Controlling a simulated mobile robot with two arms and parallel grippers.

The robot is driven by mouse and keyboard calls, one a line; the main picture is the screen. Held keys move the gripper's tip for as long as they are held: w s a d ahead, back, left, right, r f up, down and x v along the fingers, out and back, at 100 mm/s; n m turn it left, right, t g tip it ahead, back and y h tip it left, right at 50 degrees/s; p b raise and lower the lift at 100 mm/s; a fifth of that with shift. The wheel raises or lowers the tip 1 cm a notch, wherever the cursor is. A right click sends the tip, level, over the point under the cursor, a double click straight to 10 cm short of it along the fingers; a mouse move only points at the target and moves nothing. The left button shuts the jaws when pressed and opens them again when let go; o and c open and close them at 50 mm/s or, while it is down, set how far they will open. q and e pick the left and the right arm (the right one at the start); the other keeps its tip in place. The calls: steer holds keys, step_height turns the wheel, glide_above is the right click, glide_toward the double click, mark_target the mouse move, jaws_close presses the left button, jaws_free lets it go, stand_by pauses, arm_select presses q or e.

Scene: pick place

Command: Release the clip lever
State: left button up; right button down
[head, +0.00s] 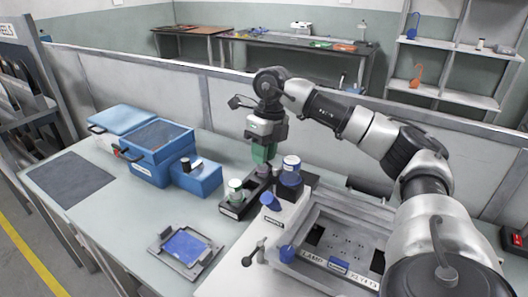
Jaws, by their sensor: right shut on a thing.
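My right gripper (264,158), with green fingers, points down over the far end of a black holder (232,208). It is shut on a small grey piece (263,169), mostly hidden by the fingers. I cannot tell whether that piece is a clip lever. A grey lever (255,252) stands on the white panel at the front, apart from the gripper. A blue knob (287,253) sits beside the grey framed fixture (395,236), whose front label is only partly readable. My left gripper is not in view.
A white-and-green jar (235,189) stands in the black holder. A blue-and-white container (291,165) stands close right of the gripper. Blue boxes (157,145) are at left. A grey tray with a blue plate (185,245) lies in front.

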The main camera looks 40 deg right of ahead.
steer(key=shift+a+r+n+p, duration=0.15)
steer(key=shift+a+n+p, duration=0.35)
steer(key=shift+n, duration=0.5)
steer(key=shift+a+n+g, duration=0.4)
steer(key=shift+n, duration=0.7)
steer(key=c, duration=1)
jaws_free()
steer(key=v, duration=0.5)
steer(key=shift+r, duration=0.1)
steer(key=shift+p+v, duration=1.4)
steer(key=shift+v, duration=1.3)
